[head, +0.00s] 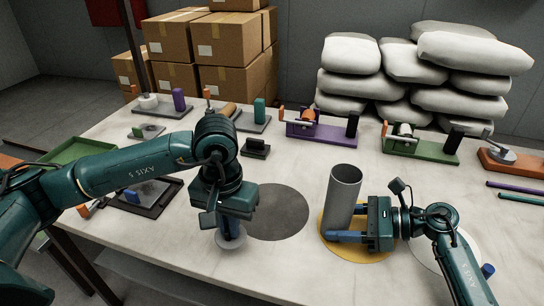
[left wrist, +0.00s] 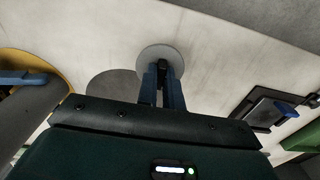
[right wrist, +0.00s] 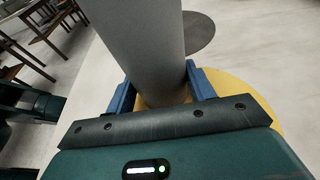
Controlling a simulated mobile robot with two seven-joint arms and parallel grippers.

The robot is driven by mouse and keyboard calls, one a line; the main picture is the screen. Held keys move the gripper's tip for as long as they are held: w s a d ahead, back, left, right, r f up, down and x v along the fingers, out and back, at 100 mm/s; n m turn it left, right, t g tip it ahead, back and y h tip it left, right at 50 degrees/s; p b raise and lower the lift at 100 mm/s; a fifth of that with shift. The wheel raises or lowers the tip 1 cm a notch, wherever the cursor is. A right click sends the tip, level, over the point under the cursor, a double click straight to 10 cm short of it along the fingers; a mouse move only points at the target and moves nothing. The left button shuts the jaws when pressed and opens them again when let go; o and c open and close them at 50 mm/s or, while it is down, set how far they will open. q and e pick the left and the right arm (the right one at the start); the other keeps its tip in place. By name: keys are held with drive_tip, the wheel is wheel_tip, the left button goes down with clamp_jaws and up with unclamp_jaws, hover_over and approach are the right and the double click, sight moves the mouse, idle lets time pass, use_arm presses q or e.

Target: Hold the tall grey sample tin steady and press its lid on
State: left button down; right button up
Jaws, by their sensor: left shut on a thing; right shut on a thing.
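The tall grey tin (head: 344,186) stands on a round yellow mat (head: 372,253), with its open top showing. My right gripper (head: 346,237) is shut around its lower part; in the right wrist view the tin (right wrist: 140,45) sits between both blue fingers (right wrist: 160,92). The lid, a pale grey disc (head: 232,243) with a dark knob, is left of the tin at my left gripper (head: 228,226). In the left wrist view my left fingers (left wrist: 163,85) are shut on the knob of the lid (left wrist: 150,54). Whether the lid touches the table, I cannot tell.
A dark grey round mat (head: 277,212) lies between the lid and the tin. A pale round mat (head: 462,252) lies under my right arm. Purple (head: 322,132) and green (head: 420,148) fixtures stand behind. A dark tray (head: 140,198) is at left.

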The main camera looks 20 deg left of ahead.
use_arm(q)
drive_tip(key=w+d+r+m, duration=0.2)
drive_tip(key=w+d+r, duration=1)
drive_tip(key=d+r, duration=0.1)
drive_tip(key=s+d+r, duration=0.2)
drive_tip(key=d+r, duration=0.4)
drive_tip(key=r, duration=0.1)
wheel_tip(320, 180, down, 7)
drive_tip(key=shift+w+d+r+n, duration=0.15)
drive_tip(key=shift+w+d+n, duration=0.1)
drive_tip(key=shift+n, duration=0.15)
idle(1.6)
drive_tip(key=c, duration=1.5)
unclamp_jaws()
drive_tip(key=shift+o, duration=0.7)
